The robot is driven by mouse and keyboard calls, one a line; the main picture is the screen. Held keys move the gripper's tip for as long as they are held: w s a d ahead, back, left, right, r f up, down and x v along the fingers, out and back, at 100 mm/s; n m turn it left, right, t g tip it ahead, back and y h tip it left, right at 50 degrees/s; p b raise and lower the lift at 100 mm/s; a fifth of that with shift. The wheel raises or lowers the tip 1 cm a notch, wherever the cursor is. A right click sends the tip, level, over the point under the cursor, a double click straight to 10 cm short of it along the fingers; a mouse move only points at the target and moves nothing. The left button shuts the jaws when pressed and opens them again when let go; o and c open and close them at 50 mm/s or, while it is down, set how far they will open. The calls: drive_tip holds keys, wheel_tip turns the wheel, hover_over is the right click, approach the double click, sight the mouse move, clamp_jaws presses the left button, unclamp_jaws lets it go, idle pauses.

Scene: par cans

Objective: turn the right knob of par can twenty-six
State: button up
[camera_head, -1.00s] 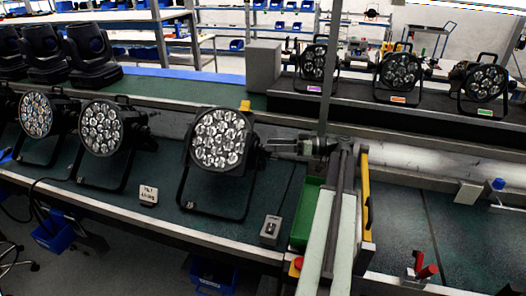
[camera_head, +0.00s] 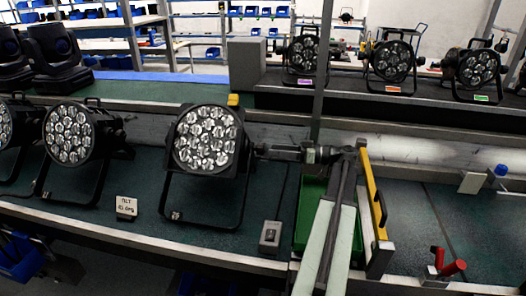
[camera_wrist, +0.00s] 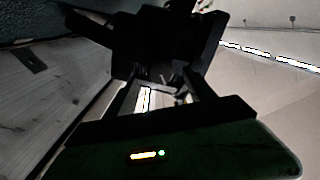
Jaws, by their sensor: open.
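A black par can (camera_head: 205,140) with a round face of several clear lenses stands on its bracket on the green bench, in the middle of the head view. No number is readable on it. My gripper (camera_head: 260,150) reaches in from the right, level with the can's right side, where the right knob sits. The knob is hidden or too small to make out in the head view. In the wrist view, my gripper (camera_wrist: 163,88) has its two dark fingers apart, with the can's dark body (camera_wrist: 155,42) just beyond. Whether they touch the knob is too dark to tell.
A grey switch box (camera_head: 270,237) and a green bin (camera_head: 306,225) are to the right. Another par can (camera_head: 72,135) stands left. A grey post (camera_head: 320,80) rises behind my arm.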

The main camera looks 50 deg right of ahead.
sight(264, 149)
drive_tip(key=x, duration=0.5)
drive_tip(key=shift+w+a, duration=0.2)
clamp_jaws()
drive_tip(key=c, duration=1.4)
unclamp_jaws()
drive_tip(key=shift+m, duration=0.3)
drive_tip(key=shift+o, duration=0.2)
drive_tip(key=m, duration=1)
drive_tip(key=shift+m, duration=2.2)
